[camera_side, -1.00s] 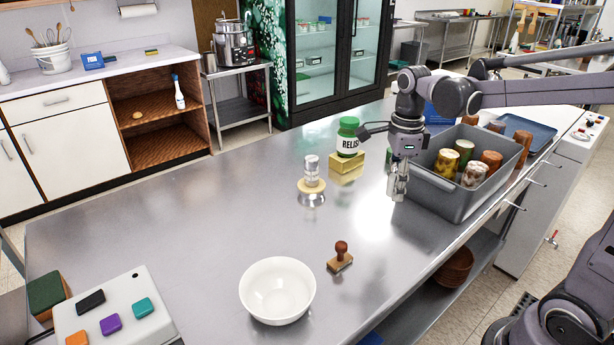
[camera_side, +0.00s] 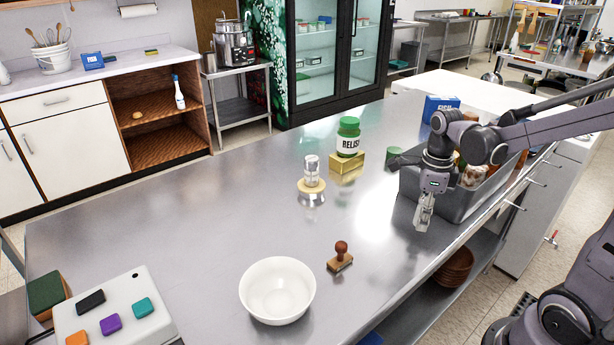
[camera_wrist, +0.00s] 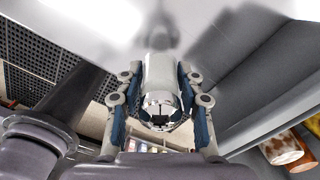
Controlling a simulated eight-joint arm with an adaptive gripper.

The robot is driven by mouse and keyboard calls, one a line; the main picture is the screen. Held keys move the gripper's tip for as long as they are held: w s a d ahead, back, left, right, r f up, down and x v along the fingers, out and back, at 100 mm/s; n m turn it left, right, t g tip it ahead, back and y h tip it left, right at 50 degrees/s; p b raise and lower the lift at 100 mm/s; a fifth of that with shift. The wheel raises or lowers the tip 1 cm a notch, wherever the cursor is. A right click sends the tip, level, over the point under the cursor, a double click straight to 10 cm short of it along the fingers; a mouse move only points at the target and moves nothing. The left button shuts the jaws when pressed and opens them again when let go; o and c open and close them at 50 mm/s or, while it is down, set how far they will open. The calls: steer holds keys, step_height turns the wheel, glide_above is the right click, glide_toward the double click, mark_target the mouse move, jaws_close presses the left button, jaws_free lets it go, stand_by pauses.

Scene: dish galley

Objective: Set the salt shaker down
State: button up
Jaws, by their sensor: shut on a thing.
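My gripper (camera_side: 424,212) is at the front of the steel counter (camera_side: 220,230), just in front of the grey crate. In the wrist view its two fingers (camera_wrist: 160,100) are shut on the sides of a shiny silvery cylinder (camera_wrist: 160,75), which I take as the salt shaker. In the side view the salt shaker (camera_side: 422,221) shows only as a small clear-silvery piece between and below the fingers. It looks about upright. I cannot tell whether its base touches the counter.
A grey crate (camera_side: 462,207) of jars stands right behind my gripper. A similar clear-silvery piece (camera_side: 311,172) stands on a yellow disc. A relish jar (camera_side: 348,135) is on a gold block (camera_side: 347,161). A stamp (camera_side: 340,258) and white bowl (camera_side: 277,291) lie nearer.

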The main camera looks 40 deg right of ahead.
steer(key=shift+f, duration=1.8)
steer(key=shift+f, duration=0.1)
steer(key=o, duration=1.2)
